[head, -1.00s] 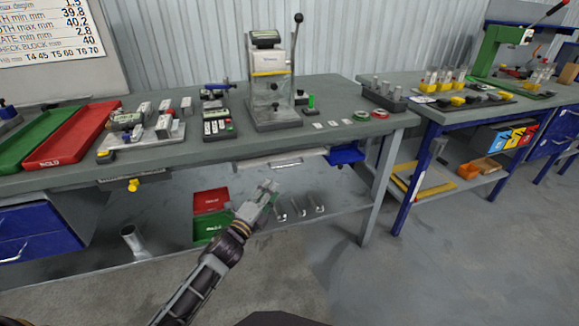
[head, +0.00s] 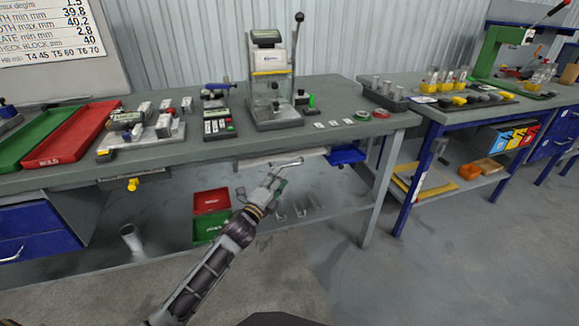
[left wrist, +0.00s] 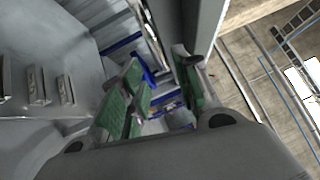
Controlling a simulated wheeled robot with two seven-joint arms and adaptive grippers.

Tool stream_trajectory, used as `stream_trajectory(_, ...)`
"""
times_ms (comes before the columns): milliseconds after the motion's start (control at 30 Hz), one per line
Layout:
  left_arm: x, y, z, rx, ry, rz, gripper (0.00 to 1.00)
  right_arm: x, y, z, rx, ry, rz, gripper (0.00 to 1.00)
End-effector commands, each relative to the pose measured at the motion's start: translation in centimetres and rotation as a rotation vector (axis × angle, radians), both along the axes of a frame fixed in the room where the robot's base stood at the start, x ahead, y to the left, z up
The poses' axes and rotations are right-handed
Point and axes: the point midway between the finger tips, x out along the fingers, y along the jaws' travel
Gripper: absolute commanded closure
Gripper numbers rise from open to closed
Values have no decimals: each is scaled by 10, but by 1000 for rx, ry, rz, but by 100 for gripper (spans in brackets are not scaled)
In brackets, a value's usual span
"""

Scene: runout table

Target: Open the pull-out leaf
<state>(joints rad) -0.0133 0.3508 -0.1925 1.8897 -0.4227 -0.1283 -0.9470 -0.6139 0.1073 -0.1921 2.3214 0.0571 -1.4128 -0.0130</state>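The pull-out leaf (head: 252,163) is a pale, narrow panel just under the front edge of the grey workbench (head: 170,154). It looks pushed in. A thin metal bar handle (head: 289,163) shows on its front. My left gripper (head: 272,181) is just below and in front of the handle, and its tips partly cover the handle's left end. In the left wrist view the two green-padded fingers of my left gripper (left wrist: 165,92) stand apart with a gap between them. I cannot tell whether they touch the handle. My right gripper is out of view.
A blue bin (head: 346,155) hangs under the bench right of the leaf, and a yellow knob (head: 133,184) is to its left. Red and green boxes (head: 211,214) sit on the lower shelf. A press (head: 272,90) stands on the bench above. The floor in front is clear.

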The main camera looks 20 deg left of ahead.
Motion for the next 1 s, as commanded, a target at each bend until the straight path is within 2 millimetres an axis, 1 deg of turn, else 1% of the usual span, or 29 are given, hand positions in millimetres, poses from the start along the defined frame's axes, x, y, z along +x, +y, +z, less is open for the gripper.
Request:
stream_trajectory(267, 20, -4, 3, 0, -2, -1, 68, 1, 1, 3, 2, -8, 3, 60)
stream_trajectory(500, 36, -8, 5, -1, -1, -1, 68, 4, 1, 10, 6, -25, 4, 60)
stream_trajectory(1000, 69, -15, 9, -1, -1, -1, 68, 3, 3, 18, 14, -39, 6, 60)
